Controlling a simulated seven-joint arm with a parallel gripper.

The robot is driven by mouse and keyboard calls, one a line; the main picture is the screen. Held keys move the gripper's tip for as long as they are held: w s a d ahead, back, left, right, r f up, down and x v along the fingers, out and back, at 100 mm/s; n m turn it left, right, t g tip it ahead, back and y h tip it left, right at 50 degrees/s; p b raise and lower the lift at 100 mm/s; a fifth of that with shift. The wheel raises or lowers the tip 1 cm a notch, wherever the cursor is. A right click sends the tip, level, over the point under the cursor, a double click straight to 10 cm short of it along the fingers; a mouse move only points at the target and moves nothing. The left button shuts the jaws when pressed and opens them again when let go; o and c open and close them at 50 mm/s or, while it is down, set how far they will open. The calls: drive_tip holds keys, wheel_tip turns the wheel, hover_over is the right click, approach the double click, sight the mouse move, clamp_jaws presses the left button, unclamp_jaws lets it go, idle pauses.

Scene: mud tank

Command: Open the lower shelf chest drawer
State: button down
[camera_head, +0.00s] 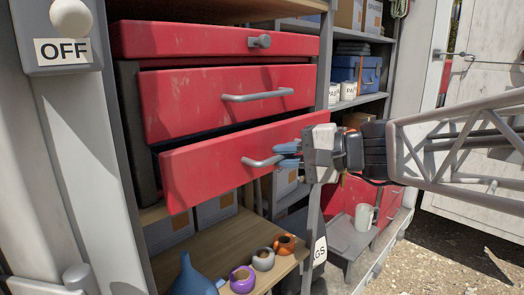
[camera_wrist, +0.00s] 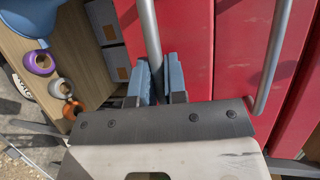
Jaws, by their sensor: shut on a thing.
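A red chest with three drawers stands on the shelf. Its lower drawer (camera_head: 210,163) is partly out, with its front standing forward of the drawer above and a dark gap over its top edge. My gripper (camera_head: 285,155) is shut on the right part of the lower drawer's grey bar handle (camera_head: 258,162). In the wrist view, the blue fingers (camera_wrist: 158,82) close on both sides of the handle bar (camera_wrist: 149,30). The middle drawer (camera_head: 195,90) has its own bar handle (camera_head: 258,95). The top drawer (camera_head: 200,38) has a grey knob. The lower drawer's inside is hidden.
A grey upright (camera_head: 312,215) stands just right of the lower drawer. A white mug (camera_head: 364,216) sits farther right.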

drive_tip(key=s+d, duration=0.4)
drive_tip(key=shift+s+d, duration=0.3)
drive_tip(key=shift+d, duration=0.05)
drive_tip(key=c, duration=1.2)
unclamp_jaws()
drive_tip(key=shift+r, duration=0.1)
